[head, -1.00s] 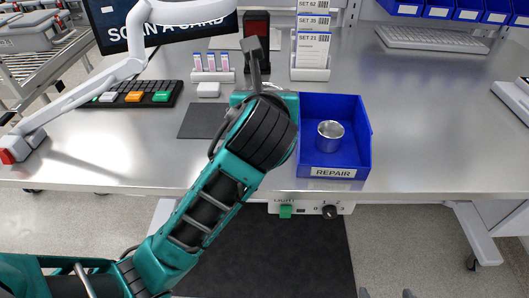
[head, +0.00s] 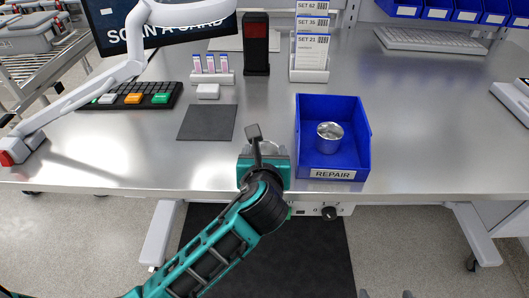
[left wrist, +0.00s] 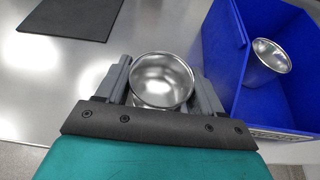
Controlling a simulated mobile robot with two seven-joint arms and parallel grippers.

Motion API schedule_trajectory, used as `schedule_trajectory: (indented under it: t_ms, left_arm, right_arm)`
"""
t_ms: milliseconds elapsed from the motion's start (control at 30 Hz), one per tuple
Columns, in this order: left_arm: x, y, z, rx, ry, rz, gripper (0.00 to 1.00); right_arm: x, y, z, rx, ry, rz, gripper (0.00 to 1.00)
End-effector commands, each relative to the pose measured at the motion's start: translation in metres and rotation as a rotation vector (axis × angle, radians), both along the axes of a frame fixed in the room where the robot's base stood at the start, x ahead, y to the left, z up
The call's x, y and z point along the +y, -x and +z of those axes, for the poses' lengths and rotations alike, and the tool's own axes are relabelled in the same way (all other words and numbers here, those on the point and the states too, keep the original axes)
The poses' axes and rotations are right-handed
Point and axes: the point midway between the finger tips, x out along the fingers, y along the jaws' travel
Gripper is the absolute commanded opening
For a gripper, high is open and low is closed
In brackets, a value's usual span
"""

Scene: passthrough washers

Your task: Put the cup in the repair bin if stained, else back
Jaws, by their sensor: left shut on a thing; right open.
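My left gripper (head: 262,150) is shut on a shiny metal cup (left wrist: 160,78), just left of the blue repair bin (head: 333,173) near the bench's front edge. In the left wrist view the held cup's open mouth faces the camera. Its visible inside is bright, with no clear stain; its outer sides and underside are mostly hidden. A second metal cup (head: 329,137) stands upright inside the bin, and it also shows in the left wrist view (left wrist: 272,56). My right gripper (head: 385,294) shows only its fingertips at the bottom edge, apart and empty.
A dark square mat (head: 207,122) lies empty on the bench left of my left gripper. Behind it are a white block (head: 208,91), a small vial rack (head: 212,77), a black scanner post (head: 256,45) and a card holder (head: 309,72).

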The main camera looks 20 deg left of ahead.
Motion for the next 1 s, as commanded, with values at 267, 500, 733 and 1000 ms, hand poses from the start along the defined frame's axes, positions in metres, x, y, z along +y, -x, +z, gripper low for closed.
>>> schedule_trajectory:
  t_ms: [267,500,733,1000]
  left_arm:
    - [0.0001,-0.0001,-0.0026,0.000,0.001,0.000,0.71]
    - [0.0000,0.0000,-0.0026,0.000,0.000,0.000,0.93]
    - [-0.0001,-0.0001,-0.0017,0.000,0.001,0.000,0.93]
    - [0.0011,-0.0042,0.0046,0.000,0.000,0.000,0.93]
  right_arm:
    - [0.0001,0.0002,-0.0001,0.000,0.000,0.000,0.89]
    - [0.0002,0.0002,-0.0001,0.000,-0.001,0.001,0.89]
    - [0.0002,0.0003,-0.0001,0.000,-0.001,0.001,0.89]
    - [0.0004,0.0002,0.0000,0.000,-0.001,0.001,0.89]
